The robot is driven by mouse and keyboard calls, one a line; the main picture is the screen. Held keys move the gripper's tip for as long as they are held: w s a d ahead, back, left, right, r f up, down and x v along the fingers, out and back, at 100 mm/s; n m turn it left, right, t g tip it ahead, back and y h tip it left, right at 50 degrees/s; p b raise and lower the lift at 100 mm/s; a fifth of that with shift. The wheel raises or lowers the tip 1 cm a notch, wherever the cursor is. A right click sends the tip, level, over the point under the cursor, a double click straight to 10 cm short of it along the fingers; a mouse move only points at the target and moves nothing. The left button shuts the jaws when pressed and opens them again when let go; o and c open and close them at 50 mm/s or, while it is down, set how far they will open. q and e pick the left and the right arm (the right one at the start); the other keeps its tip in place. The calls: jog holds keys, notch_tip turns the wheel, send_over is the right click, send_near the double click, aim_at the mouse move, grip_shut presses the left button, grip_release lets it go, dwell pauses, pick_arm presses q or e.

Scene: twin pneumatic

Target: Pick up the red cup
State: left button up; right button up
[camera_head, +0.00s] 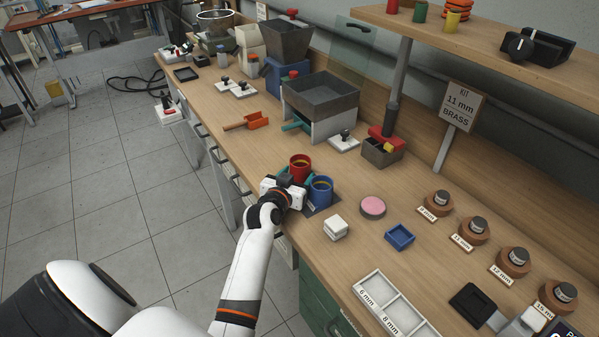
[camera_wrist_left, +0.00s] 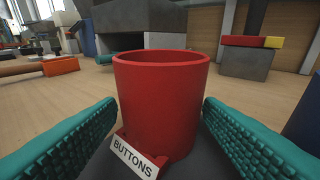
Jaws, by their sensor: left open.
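The red cup (camera_head: 299,166) stands upright on a dark mat (camera_head: 325,209) near the front edge of the bench, beside a blue cup (camera_head: 320,190). In the left wrist view the red cup (camera_wrist_left: 160,100) fills the middle, with a "BUTTONS" label (camera_wrist_left: 138,158) at its base. My left gripper (camera_head: 294,182) is at the cup; in the left wrist view its teal fingers (camera_wrist_left: 160,135) are open, one on each side of the cup, with a visible gap at the left. Its fingertips are partly hidden in the head view. My right gripper does not show.
A white block (camera_head: 335,227), a pink disc (camera_head: 373,206) and a blue tray (camera_head: 400,237) lie to the right of the cups. An orange scoop (camera_head: 248,122) and a grey hopper (camera_head: 321,97) stand further back. Bare bench lies left of the cups.

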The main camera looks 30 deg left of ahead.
pick_arm(q)
jog(key=c, duration=0.8)
